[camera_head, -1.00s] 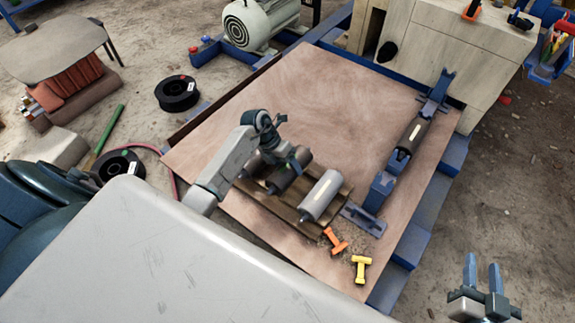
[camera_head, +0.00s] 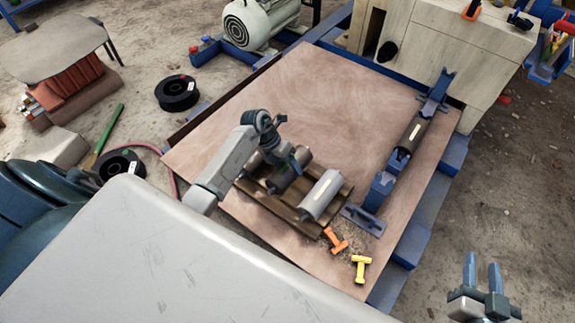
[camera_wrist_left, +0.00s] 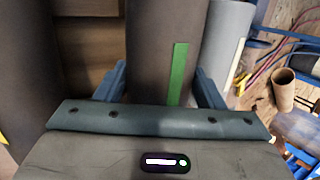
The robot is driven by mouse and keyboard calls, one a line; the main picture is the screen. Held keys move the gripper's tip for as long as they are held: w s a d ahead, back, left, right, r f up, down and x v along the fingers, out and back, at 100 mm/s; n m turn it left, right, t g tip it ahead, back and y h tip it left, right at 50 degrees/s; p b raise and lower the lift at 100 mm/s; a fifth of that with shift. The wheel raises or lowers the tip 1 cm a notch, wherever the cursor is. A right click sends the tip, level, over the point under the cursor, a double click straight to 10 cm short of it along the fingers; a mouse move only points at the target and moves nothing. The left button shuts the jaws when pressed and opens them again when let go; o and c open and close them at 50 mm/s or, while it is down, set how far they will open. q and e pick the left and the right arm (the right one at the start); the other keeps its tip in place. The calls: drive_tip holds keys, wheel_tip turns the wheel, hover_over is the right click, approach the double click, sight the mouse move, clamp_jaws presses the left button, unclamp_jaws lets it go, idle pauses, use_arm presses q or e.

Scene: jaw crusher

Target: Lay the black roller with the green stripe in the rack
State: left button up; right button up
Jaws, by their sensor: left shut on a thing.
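The black roller with the green stripe (camera_wrist_left: 178,75) lies between my left gripper's fingers in the left wrist view. My left gripper (camera_head: 297,157) is shut on this roller (camera_head: 287,180) at the wooden tray (camera_head: 278,208). I cannot tell whether the roller is lifted off the tray. A grey roller with a pale stripe (camera_head: 322,194) lies to its right, and another dark roller (camera_head: 250,165) is partly hidden behind my arm. A blue rack-like frame (camera_head: 381,190) stands to the right, with a dark pale-striped roller (camera_head: 410,135) in it. My right gripper (camera_head: 482,270) is open and empty at lower right.
An orange (camera_head: 336,240) and a yellow T-shaped piece (camera_head: 361,267) lie in front of the tray. The brown board (camera_head: 310,95) is clear behind the tray. A pale machine block stands at the back right.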

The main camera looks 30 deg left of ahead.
use_arm(q)
drive_tip(key=shift+w+f+b, duration=0.1)
drive_tip(key=shift+f+b, duration=1)
drive_tip(key=shift+f, duration=0.35)
drive_tip(key=o, duration=1.7)
drive_tip(key=shift+f, duration=0.1)
drive_tip(key=p+v, duration=0.1)
drive_tip(key=v, duration=1)
drive_tip(key=shift+p, duration=0.4)
